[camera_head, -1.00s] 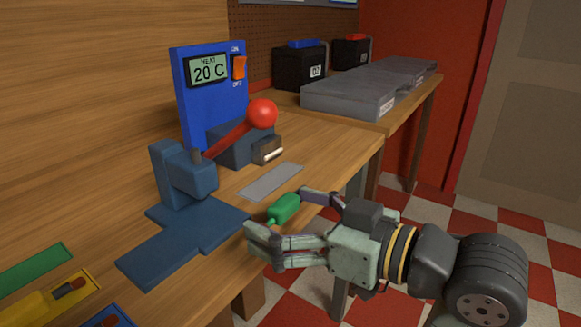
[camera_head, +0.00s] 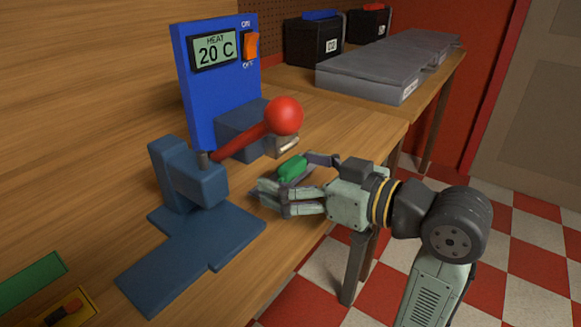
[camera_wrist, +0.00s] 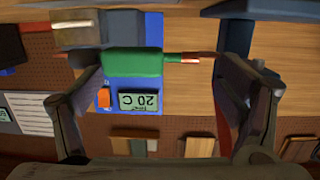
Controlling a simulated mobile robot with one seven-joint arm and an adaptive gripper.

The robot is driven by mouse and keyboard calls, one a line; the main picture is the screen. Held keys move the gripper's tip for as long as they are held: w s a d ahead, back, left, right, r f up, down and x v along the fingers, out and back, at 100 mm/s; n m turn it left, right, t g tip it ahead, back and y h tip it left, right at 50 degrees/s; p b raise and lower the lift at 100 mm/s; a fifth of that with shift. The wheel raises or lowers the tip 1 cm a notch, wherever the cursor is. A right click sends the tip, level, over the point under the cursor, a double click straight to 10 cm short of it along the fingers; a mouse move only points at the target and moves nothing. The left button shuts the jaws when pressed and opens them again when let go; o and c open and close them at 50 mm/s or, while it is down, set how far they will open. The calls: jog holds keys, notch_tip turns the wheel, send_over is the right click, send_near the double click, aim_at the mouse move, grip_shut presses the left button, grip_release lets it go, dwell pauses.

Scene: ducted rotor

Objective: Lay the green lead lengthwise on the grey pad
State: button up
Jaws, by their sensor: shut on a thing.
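The green lead (camera_head: 292,168) is held between the fingers of my gripper (camera_head: 288,178), above the bench near its front edge. In the wrist view the green lead (camera_wrist: 132,62) lies crosswise between the fingertips of my gripper (camera_wrist: 160,68). Its bare copper-coloured tip (camera_wrist: 190,57) points to the right there. The grey pad is behind my gripper and the lead in the head view, and I cannot make it out clearly. I cannot tell whether the lead touches the pad.
A blue press (camera_head: 190,180) with a red-knobbed lever (camera_head: 284,116) stands left of my gripper. Behind it is a blue heater box (camera_head: 215,80) reading 20 C. Grey cases (camera_head: 370,75) and black boxes (camera_head: 312,42) stand farther back. Green and yellow trays are at lower left.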

aim_at(304, 161)
jog(key=w, duration=0.5)
jog(key=shift+w+a+f+p, duration=0.25)
jog(key=shift+a+p, duration=0.1)
jog(key=shift+p, duration=0.05)
jog(key=shift+f, duration=1.75)
jog(key=shift+f, duration=0.1)
jog(key=shift+f, duration=0.15)
jog(key=o, duration=1.1)
